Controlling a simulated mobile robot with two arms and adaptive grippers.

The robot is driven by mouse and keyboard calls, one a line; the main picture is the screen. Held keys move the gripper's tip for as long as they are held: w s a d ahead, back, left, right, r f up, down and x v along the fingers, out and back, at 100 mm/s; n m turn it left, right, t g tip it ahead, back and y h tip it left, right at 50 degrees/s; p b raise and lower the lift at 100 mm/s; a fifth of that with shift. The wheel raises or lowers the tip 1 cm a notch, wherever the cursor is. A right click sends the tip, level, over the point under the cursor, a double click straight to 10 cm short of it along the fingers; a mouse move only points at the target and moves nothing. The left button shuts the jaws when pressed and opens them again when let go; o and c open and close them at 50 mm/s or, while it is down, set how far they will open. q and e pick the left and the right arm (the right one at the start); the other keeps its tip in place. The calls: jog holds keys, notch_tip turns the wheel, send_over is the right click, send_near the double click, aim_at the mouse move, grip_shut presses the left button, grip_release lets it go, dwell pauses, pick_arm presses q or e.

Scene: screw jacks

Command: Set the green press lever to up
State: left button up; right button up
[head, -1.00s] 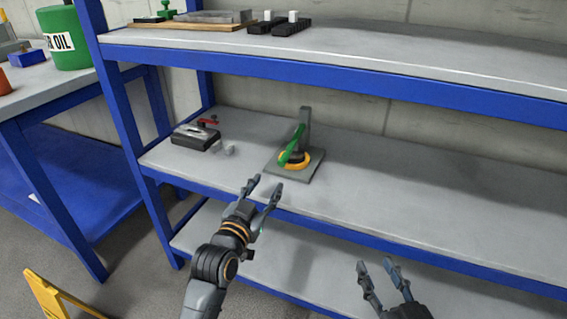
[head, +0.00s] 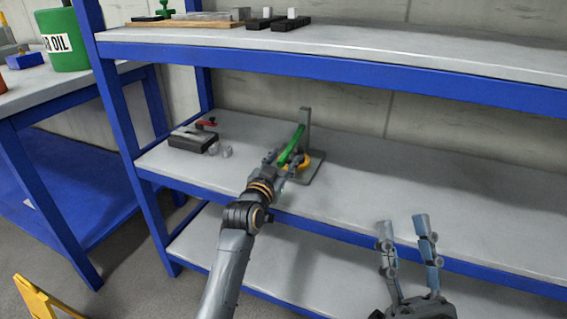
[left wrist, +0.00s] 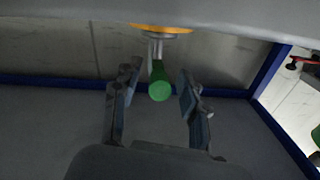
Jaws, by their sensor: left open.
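The green press lever (head: 291,146) slants from the grey post (head: 305,128) down toward the front left, above a yellow ring (head: 304,162) on a grey base plate (head: 313,176). The press stands on the middle shelf. My left gripper (head: 278,160) is at the lever's lower end and partly hides it. In the left wrist view, the lever's round green end (left wrist: 160,88) lies between my left gripper's (left wrist: 157,92) two fingers, with gaps on both sides. My right gripper (head: 406,222) is open and empty in front of the shelf, to the right.
A dark box with a red-handled part (head: 195,138) and a small grey piece (head: 227,151) sit left of the press. The middle shelf (head: 430,194) is clear to the right. A blue upright (head: 128,140) stands at the left.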

pick_arm(q)
jog(key=shift+w+d, duration=0.1)
jog(key=shift+w, duration=0.15)
pick_arm(e)
jog(key=shift+s+r+t+y, duration=0.3)
pick_arm(q)
grip_shut()
